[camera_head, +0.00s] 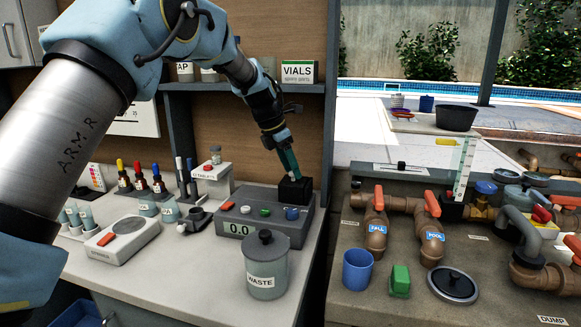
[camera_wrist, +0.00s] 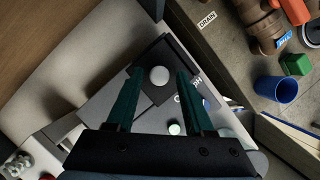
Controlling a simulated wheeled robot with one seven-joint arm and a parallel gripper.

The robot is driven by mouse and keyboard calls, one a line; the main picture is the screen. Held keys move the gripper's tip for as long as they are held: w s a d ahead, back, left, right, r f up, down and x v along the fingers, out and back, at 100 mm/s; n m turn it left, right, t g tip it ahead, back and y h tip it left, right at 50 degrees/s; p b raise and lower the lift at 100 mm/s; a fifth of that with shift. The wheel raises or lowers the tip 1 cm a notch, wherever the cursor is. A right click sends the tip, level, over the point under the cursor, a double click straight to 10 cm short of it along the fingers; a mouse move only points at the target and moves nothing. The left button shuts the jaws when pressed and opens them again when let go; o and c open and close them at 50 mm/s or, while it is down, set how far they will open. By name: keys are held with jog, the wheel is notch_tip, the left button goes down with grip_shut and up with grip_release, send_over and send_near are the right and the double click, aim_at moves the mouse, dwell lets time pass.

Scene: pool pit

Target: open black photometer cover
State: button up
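The black photometer cover (camera_head: 294,191) sits on the back right of the grey photometer (camera_head: 264,238), whose display reads 0.0. My gripper (camera_head: 291,174) is right above the cover, pointing down, its green fingers at or near the cover's top. In the wrist view my gripper (camera_wrist: 160,74) is open, one finger on each side of a pale round knob (camera_wrist: 159,76) on the dark cover (camera_wrist: 172,54). The fingers look apart from the knob. The cover looks seated. I cannot tell how much height separates the fingertips from the cover.
A grey WASTE pot (camera_head: 266,270) stands in front of the photometer. Coloured buttons and a blue cap (camera_head: 292,213) are on its top. A shelf with a VIALS box (camera_head: 298,72) is above and behind.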

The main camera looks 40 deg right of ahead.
grip_shut()
dwell(1.1)
